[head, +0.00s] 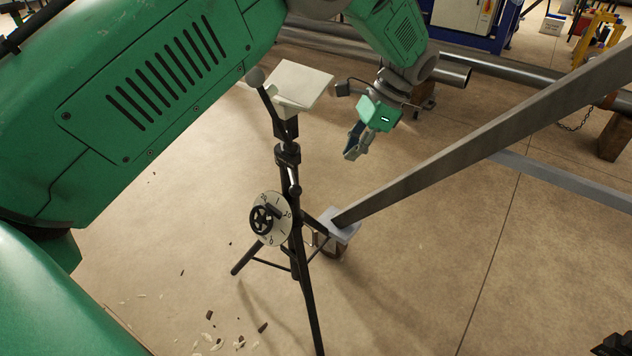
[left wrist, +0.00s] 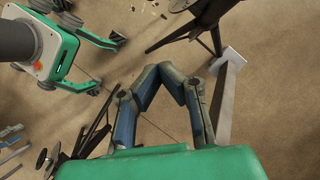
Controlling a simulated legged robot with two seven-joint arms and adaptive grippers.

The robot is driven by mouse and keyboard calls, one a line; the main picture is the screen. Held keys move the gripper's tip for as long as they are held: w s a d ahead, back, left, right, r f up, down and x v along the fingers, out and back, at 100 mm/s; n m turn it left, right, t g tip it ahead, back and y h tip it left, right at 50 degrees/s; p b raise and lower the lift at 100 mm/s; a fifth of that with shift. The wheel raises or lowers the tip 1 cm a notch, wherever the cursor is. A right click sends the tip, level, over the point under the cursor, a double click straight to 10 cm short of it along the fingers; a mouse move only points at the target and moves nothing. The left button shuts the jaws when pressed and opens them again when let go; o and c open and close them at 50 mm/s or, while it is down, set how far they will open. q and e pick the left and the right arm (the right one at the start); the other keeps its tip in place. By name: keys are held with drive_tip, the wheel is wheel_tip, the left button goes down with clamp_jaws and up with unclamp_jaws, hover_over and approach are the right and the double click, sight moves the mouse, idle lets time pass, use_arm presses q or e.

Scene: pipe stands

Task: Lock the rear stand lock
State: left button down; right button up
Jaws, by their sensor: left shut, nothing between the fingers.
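A black tripod stand (head: 288,155) with a pale V-shaped top (head: 296,87) stands left of centre in the head view. A lever with a grey ball knob (head: 255,77) slants up beside its top. A white numbered dial (head: 285,203) with a black handwheel (head: 263,220) faces me on its post. I cannot tell which part is the lock or its state. My left gripper (head: 353,148) is shut and empty, right of the stand's upper post and apart from it in the picture. Its fingers (left wrist: 161,70) meet in the left wrist view.
A grey diagonal beam (head: 470,145) runs from a foot plate (head: 338,226) beside the stand to the upper right. A steel pipe (head: 455,72) lies behind my gripper. Another dark stand (left wrist: 88,140) shows in the left wrist view. Floor at lower right is mostly clear.

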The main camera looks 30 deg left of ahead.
sight(291, 178)
use_arm(q)
drive_tip(key=s+a+f+b, duration=0.4)
drive_tip(key=s+a+f, duration=0.1)
drive_tip(key=f, duration=0.3)
drive_tip(key=shift+s+a+f+b, duration=0.25)
drive_tip(key=shift+s+a+b, duration=0.15)
drive_tip(key=shift+a, duration=0.3)
drive_tip(key=p, duration=0.1)
drive_tip(key=s+p, duration=0.1)
drive_tip(key=p, duration=0.1)
drive_tip(key=shift+s+a, duration=0.1)
drive_tip(key=shift+a, duration=0.2)
